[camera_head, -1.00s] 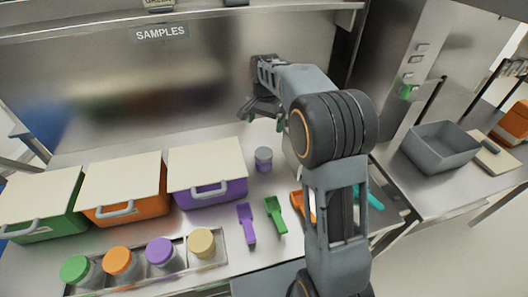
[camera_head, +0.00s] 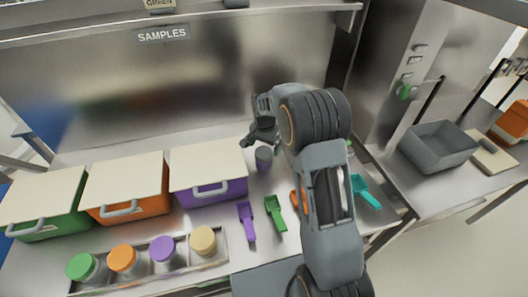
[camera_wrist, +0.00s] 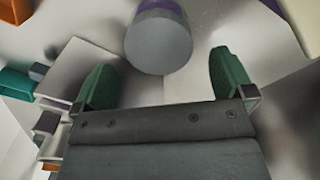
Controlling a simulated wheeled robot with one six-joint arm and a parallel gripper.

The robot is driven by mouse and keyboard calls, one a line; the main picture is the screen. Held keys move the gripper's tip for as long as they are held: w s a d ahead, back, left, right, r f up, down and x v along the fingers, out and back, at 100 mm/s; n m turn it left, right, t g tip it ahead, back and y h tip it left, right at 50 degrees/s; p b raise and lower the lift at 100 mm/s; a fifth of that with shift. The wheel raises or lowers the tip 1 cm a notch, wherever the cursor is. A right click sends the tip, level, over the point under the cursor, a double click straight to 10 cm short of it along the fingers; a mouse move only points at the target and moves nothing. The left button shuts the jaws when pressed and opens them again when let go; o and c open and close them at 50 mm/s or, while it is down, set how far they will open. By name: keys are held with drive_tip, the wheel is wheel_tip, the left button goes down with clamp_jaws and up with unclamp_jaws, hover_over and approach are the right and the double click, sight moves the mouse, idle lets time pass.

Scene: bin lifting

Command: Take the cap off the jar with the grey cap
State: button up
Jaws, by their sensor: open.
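The jar with the grey cap (camera_head: 264,152) stands upright on the counter, right of the purple bin. Its lower body looks purple. In the wrist view the round grey cap (camera_wrist: 158,45) shows at the top centre, with a purple part of the jar behind it. My gripper (camera_head: 260,139) is just above and behind the jar. In the wrist view my gripper (camera_wrist: 162,62) is open, with one green fingertip to each side and the cap a little beyond the tips. Nothing is between the fingers, and they look apart from the cap.
Lidded green (camera_head: 40,215), orange (camera_head: 130,200) and purple (camera_head: 210,188) bins stand left of the jar. A tray (camera_head: 225,250) of several jars is in front. Purple (camera_head: 246,220), green (camera_head: 275,212) and teal (camera_head: 366,192) scoops lie nearby. A grey bin (camera_head: 437,150) stands right.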

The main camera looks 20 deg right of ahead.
drive_tip(key=shift+f, duration=1.3)
drive_tip(key=c, duration=0.9)
